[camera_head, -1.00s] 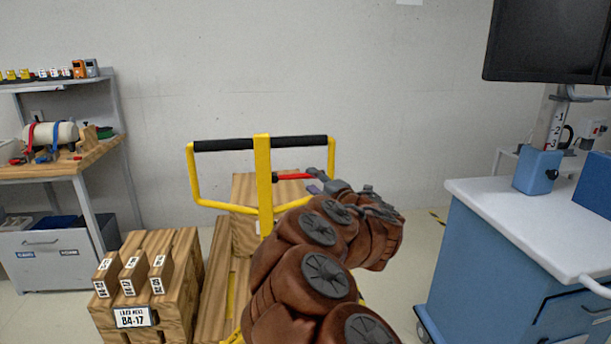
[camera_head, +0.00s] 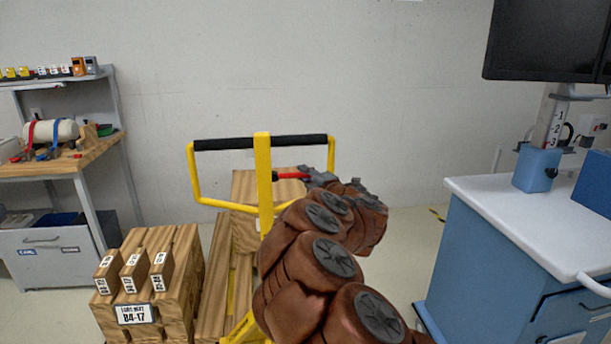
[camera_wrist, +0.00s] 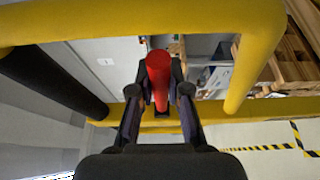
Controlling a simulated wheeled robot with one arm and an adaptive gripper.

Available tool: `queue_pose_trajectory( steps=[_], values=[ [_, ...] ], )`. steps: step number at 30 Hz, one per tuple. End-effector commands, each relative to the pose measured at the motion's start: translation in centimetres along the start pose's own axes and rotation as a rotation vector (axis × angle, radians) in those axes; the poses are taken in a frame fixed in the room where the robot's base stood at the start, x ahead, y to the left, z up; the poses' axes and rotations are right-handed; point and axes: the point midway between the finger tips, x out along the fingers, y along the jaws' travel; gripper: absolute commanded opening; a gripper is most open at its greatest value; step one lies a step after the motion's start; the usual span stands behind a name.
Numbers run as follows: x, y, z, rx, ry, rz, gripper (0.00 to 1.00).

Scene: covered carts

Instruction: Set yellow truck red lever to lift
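The yellow truck's handle frame (camera_head: 264,180) stands in the middle of the head view, with a black grip bar (camera_head: 260,143) across its top. The red lever (camera_head: 291,176) sticks out to the right from the yellow post, below the bar. My gripper (camera_head: 318,177) is at the lever's right end. In the wrist view, the red lever (camera_wrist: 158,78) lies between the two dark fingers of my gripper (camera_wrist: 160,85), which sit close against both its sides. The fingers look shut on it; the exact contact is hard to see.
Yellow handle tubes (camera_wrist: 240,75) surround my gripper closely in the wrist view. Wooden blocks (camera_head: 150,285) stand to the left of the truck. A blue cart (camera_head: 500,260) with a white top stands at the right. A workbench (camera_head: 60,165) is at the far left.

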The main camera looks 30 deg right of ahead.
Motion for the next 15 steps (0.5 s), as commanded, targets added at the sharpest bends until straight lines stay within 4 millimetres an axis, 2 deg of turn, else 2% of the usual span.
queue_pose_trajectory(
  steps=[1,3,15],
  values=[
    [0.0,0.0,0.0,0.0,0.0,0.0,0.06],
    [0.0,0.0,0.0,0.0,0.0,0.0,0.0],
    [-0.01,0.0,0.0,0.0,0.0,0.0,0.0]
  ],
)
